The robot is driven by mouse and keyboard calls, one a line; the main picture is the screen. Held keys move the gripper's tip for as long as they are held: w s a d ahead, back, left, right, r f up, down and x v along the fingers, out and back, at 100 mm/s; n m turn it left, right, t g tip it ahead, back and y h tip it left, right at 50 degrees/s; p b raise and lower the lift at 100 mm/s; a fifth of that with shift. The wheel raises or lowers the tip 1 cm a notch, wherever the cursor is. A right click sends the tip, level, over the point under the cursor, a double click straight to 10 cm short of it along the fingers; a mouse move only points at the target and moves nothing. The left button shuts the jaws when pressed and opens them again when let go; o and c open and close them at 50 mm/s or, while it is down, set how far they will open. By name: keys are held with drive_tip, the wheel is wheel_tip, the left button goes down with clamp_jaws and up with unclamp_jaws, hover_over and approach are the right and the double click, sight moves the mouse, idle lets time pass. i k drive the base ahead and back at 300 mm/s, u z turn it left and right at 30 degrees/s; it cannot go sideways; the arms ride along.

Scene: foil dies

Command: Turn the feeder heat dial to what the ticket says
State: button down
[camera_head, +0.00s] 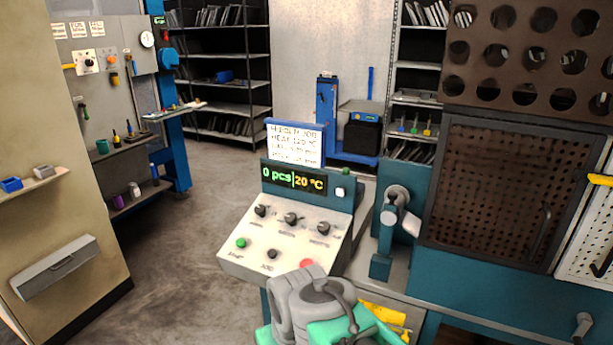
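The feeder panel (284,240) has a sloped cream face with three dark dials in a row: left (261,211), middle (291,219) and right (323,228). Their labels are too small to read, so I cannot tell which is heat. The display (294,180) reads 0 pcs and 20 °C. The white ticket (295,144) stands above it; its second line appears to say HEAT 120 °C, and the rest is blurred. My grey and green arm shows at the bottom, in front of the panel. No gripper fingers can be made out.
A green button (241,243), a black button (271,253) and a red button (306,263) sit below the dials. A grey handwheel (397,196) on a teal stand is close at the right. A perforated dark cabinet (500,190) stands farther right. Open floor (180,250) lies left.

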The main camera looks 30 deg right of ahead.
sight(324, 227)
drive_tip(key=z, duration=0.05)
drive_tip(key=k, duration=0.6)
drive_tip(key=z, duration=0.65)
drive_tip(key=i, duration=1.3)
drive_tip(key=u, duration=0.2)
